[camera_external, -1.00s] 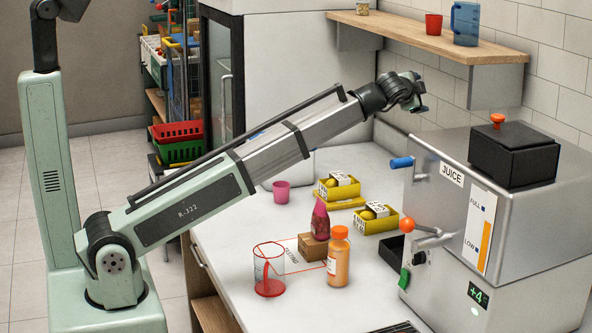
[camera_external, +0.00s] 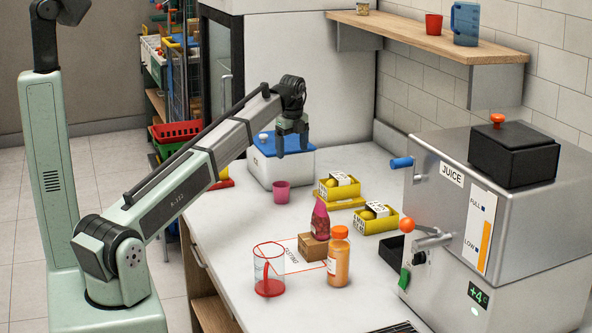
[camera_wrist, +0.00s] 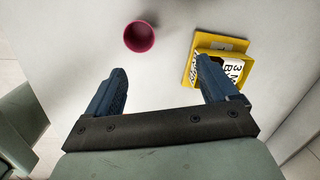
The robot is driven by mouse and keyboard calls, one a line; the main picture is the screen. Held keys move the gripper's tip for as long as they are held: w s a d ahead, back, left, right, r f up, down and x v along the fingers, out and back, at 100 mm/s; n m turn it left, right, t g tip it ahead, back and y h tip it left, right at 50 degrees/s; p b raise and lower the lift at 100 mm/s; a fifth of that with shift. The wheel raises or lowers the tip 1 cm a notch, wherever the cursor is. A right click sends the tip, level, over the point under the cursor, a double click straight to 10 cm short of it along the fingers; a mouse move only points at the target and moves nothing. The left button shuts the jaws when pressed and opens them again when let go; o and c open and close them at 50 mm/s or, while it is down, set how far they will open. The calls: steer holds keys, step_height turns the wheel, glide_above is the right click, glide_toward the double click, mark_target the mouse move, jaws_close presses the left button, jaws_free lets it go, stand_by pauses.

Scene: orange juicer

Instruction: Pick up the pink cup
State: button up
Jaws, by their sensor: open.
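The pink cup (camera_external: 281,192) stands upright on the white counter, left of the yellow boxes. In the wrist view the cup (camera_wrist: 139,36) shows from above, empty, beyond the fingertips and left of the middle. My gripper (camera_external: 292,152) points down and hangs above the counter near the cup. In the wrist view my gripper (camera_wrist: 160,82) has its two blue fingers wide apart with nothing between them. The cup is apart from both fingers.
A yellow box (camera_external: 340,189) with a white label stands right of the cup. A white cooler with a blue lid (camera_external: 265,143) is behind. A red-based beaker (camera_external: 268,268), orange bottle (camera_external: 338,262) and pink bottle (camera_external: 320,221) stand nearer the front. The juicer (camera_external: 520,230) fills the right.

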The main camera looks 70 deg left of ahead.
mark_target(281, 189)
steer(key=shift+m+h, duration=0.6)
steer(key=shift+h, duration=0.1)
steer(key=shift+s+a+f, duration=0.25)
steer(key=shift+s+f, duration=0.3)
steer(key=shift+f, duration=1.95)
steer(key=shift+s+a+f, duration=0.2)
steer(key=shift+s+f, duration=0.3)
steer(key=shift+f, duration=1.95)
steer(key=shift+s+a+f, duration=0.25)
steer(key=shift+s+f, duration=0.3)
steer(key=shift+f, duration=1.95)
steer(key=shift+c, duration=0.5)
steer(key=c, duration=0.9)
steer(key=shift+r, duration=0.1)
steer(key=shift+c, duration=0.2)
